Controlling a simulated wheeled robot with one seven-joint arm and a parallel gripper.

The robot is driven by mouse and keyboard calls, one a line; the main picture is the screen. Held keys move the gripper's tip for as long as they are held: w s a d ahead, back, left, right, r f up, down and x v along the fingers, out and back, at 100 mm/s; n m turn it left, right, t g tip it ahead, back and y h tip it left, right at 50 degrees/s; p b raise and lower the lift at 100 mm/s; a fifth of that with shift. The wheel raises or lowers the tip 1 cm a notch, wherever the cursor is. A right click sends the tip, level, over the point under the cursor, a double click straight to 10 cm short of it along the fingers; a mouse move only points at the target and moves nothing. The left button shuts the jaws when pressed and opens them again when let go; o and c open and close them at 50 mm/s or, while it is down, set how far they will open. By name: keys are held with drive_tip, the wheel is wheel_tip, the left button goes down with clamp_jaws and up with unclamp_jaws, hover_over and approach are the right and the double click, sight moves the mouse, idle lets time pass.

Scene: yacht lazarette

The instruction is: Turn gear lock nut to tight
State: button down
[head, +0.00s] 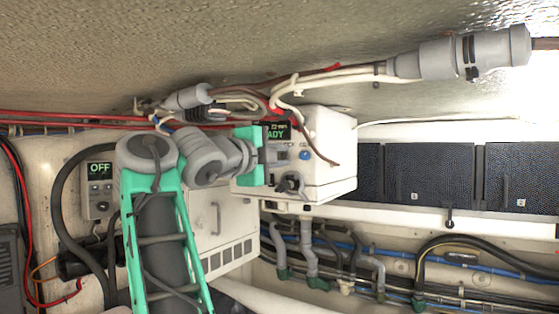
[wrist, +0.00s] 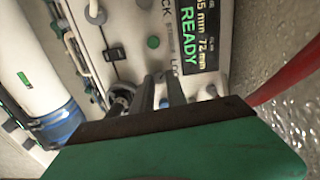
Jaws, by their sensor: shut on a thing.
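The white control box (head: 325,152) hangs under the ceiling, with its face turned toward my arm. My gripper (head: 272,158) is at this face, just below the lit display (head: 275,132). In the wrist view the two dark fingers of my gripper (wrist: 161,92) reach to the panel and are close together, beside printed lettering that seems to end in "LOCK". They are shut on a small part, which I take to be the gear lock nut; the fingers mostly hide it, and its turn position cannot be read.
A dark knob (head: 290,184) sits low on the box, close to my gripper. A grey unit (head: 100,188) reading "OFF" is at the left. Cables and a grey connector (head: 188,97) run just above my arm. Dark panels (head: 412,176) line the right; pipes run below.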

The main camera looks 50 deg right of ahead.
drive_tip(key=m, duration=0.4)
drive_tip(key=shift+f+m+b, duration=0.15)
drive_tip(key=shift+m+b, duration=0.15)
drive_tip(key=shift+b, duration=0.1)
drive_tip(key=m, duration=0.4)
drive_tip(key=shift+w+m, duration=0.1)
drive_tip(key=shift+m, duration=0.3)
drive_tip(key=c, duration=1.3)
unclamp_jaws()
drive_tip(key=shift+c, duration=0.2)
